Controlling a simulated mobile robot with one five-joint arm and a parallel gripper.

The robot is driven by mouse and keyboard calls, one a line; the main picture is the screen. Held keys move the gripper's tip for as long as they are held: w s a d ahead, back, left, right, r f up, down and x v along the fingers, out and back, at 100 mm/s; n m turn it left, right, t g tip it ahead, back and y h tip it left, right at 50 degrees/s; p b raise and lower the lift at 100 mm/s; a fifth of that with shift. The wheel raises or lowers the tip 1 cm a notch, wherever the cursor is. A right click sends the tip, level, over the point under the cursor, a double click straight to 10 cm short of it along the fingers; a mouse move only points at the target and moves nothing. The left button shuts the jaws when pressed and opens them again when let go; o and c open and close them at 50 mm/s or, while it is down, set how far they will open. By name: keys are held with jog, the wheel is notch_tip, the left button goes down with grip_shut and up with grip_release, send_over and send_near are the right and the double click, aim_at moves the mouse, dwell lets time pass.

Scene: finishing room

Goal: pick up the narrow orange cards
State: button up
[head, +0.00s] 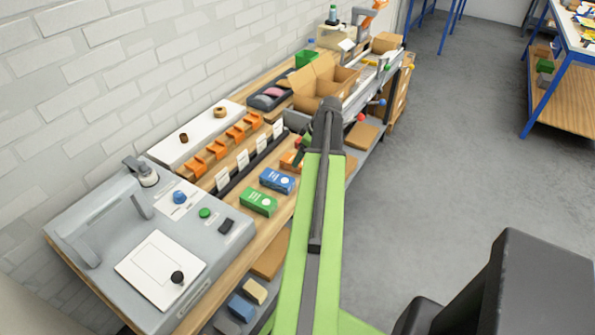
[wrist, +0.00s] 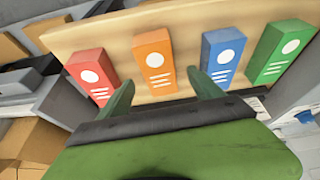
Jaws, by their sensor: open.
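The narrow orange cards box (wrist: 154,58), with a white circle and white lines on its face, lies on a pale wooden board in the wrist view. A red box (wrist: 91,73) is to its left, a blue box (wrist: 220,55) and a green box (wrist: 281,50) to its right. My gripper (wrist: 160,84) is open and empty; its two green fingers point toward the orange box, one to either side of its near end. I cannot tell the remaining gap. In the head view the orange box (head: 288,160) shows only partly beside my arm.
In the head view, a grey machine (head: 140,240) stands on the near bench end. Orange holders (head: 217,150) and white label cards (head: 243,159) line the bench behind the boxes. An open cardboard box (head: 322,82) stands farther along. Grey floor (head: 440,170) to the right is clear.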

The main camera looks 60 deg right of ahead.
aim_at(286, 161)
jog(key=b+x, duration=0.5)
jog(key=shift+w+d+f, duration=0.1)
jog(key=shift+f, duration=0.05)
grip_shut()
